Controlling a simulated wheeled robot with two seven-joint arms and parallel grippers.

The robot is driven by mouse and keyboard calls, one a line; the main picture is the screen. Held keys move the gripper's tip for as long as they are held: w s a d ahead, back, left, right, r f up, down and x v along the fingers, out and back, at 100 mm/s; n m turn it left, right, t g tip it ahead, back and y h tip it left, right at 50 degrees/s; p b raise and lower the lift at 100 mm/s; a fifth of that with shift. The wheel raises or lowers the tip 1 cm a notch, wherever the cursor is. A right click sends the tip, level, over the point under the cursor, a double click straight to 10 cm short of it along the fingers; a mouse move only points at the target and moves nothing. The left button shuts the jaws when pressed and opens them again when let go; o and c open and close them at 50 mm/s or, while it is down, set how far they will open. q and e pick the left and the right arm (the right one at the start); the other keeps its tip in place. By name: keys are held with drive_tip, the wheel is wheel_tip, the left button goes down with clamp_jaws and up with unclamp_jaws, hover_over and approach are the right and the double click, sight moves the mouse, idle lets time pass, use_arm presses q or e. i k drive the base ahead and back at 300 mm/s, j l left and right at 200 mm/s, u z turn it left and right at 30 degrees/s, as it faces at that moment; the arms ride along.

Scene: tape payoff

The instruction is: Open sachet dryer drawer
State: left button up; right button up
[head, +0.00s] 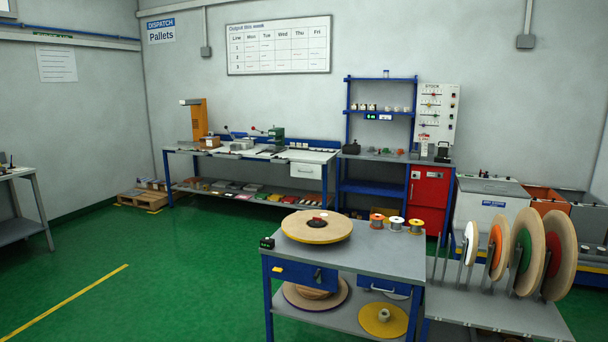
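Neither of my grippers is in view. No drawer is readably labelled as the sachet dryer, so I cannot tell which one it is. A pale drawer (306,170) hangs under the right end of the back workbench and looks shut. A blue drawer (384,287) with a light handle sits under the top of the near grey table and looks shut. A white box (490,203) with a small blue label stands at the right; its label is too small to read.
The near grey table (385,250) carries a large wooden reel (316,226) and small spools. A rack of upright reels (525,250) stands at the right. A red cabinet (430,187) stands by the back wall. Green floor (170,270) is clear at the left.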

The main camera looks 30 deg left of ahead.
sight(310, 168)
drive_tip(key=i+j+u, duration=0.4)
drive_tip(key=j, duration=0.2)
drive_tip(key=i+j+u, duration=0.95)
drive_tip(key=i+u, duration=0.3)
drive_tip(key=i, duration=0.2)
drive_tip(key=i+u, duration=0.4)
drive_tip(key=i, duration=0.15)
drive_tip(key=i+u, duration=0.2)
drive_tip(key=i, duration=1.6)
drive_tip(key=i+l+z, duration=0.15)
drive_tip(key=i+z, duration=1)
drive_tip(key=i+j+z, duration=0.1)
drive_tip(key=i+z, duration=0.15)
drive_tip(key=z, duration=0.15)
drive_tip(key=i+z, duration=0.25)
drive_tip(key=i, duration=0.6)
drive_tip(key=i+z, duration=0.2)
drive_tip(key=i, duration=0.65)
